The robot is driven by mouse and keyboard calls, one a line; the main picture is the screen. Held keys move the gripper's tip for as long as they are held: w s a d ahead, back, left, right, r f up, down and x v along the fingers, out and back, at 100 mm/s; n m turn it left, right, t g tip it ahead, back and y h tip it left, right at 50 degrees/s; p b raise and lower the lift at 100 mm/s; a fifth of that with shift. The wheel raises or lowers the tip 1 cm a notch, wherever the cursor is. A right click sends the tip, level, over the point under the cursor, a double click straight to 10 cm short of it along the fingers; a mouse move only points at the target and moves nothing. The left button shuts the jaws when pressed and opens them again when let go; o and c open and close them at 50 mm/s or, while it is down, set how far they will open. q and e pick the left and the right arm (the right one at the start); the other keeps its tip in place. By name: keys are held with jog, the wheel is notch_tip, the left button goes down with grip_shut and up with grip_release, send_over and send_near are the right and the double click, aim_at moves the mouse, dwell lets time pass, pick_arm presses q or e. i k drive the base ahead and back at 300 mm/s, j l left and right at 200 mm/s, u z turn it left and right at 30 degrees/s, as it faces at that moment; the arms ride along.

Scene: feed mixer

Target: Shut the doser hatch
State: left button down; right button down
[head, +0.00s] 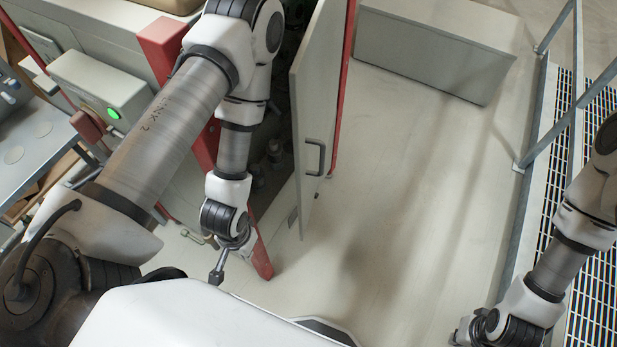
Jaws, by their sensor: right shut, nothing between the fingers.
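The doser hatch (317,95) is a tall pale grey door panel at top centre, standing open and seen at a steep angle. A dark bar handle (316,157) is on its right-hand face. The dark opening (275,150) to its left is partly hidden by my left arm. My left gripper (219,272) hangs at lower centre-left, below and left of the hatch, apart from it; its finger state is unclear. My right gripper (466,332) is at the bottom edge, right of centre, far from the hatch. It is shut and empty.
A red post (255,250) stands beside the opening. A grey box (437,50) lies at the back. A metal railing (530,130) and grating (597,255) run along the right. A control box with a green light (113,113) is at left. The pale floor right of the hatch is clear.

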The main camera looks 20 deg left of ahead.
aim_at(314, 72)
jog(key=k+l, duration=0.45)
jog(key=l, duration=0.25)
jog(key=k+l, duration=0.25)
jog(key=l+z, duration=0.05)
jog(key=l, duration=0.05)
